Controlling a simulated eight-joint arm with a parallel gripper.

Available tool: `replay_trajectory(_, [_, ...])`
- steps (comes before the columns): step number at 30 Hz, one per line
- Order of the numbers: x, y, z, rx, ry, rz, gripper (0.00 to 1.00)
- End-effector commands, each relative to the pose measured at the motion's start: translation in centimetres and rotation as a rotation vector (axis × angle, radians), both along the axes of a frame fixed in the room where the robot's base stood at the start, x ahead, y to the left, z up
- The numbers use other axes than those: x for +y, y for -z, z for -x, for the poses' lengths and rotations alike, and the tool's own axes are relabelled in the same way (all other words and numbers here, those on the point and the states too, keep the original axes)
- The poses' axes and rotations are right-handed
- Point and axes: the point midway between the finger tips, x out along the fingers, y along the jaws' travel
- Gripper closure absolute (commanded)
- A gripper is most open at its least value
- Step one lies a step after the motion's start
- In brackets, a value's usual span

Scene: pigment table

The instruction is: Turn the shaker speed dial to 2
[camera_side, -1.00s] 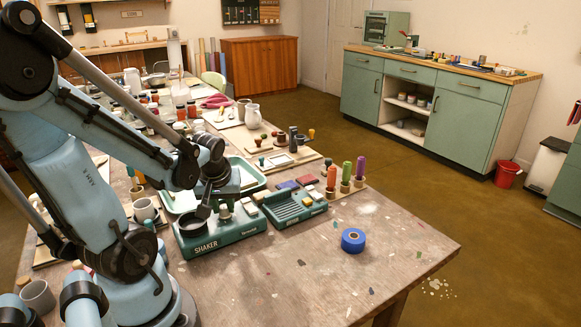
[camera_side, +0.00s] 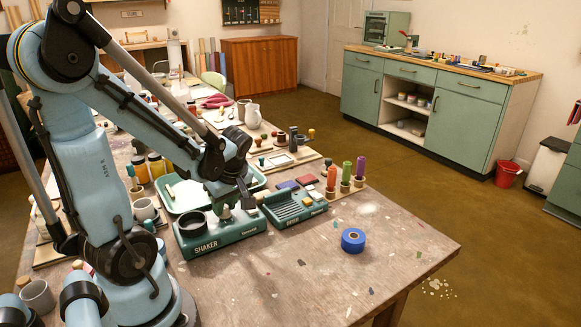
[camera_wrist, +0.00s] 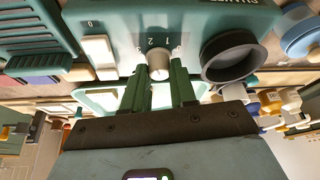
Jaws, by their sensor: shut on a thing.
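The green shaker (camera_side: 215,240) stands on the table in the side view, and its front face shows at the top of the wrist view (camera_wrist: 120,18). Its pale round speed dial (camera_wrist: 158,62) sits between the black ring-shaped cup holder and a cream part. Printed numbers, 1 and 2 among them, show beside the dial; its pointer cannot be made out. My gripper (camera_wrist: 158,88) has its green fingers on both sides of the dial and is shut on it. In the side view, my gripper (camera_side: 225,212) is at the middle of the shaker, and the dial is largely hidden.
The black cup holder (camera_wrist: 232,56) and cream part (camera_wrist: 100,56) are close beside my fingers. A green ribbed rack (camera_side: 292,208) stands right of the shaker. A blue tape roll (camera_side: 353,240) lies farther right.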

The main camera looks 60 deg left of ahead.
Motion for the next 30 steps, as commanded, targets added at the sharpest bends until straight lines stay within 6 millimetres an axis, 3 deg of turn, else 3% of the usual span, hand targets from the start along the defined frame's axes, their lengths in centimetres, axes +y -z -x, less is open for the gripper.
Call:
replay_trajectory(14, [0.0, 0.02, -0.02, -0.001, -0.016, 0.001, 1.0])
replay_trajectory(15, [0.0, 0.01, -0.02, -0.001, -0.016, 0.001, 0.72])
replay_trajectory(19, [0.0, 0.01, -0.01, -0.001, -0.016, 0.001, 0.52])
replay_trajectory(30, [-0.07, -0.16, -0.04, -0.001, -0.015, 0.0, 0.5])
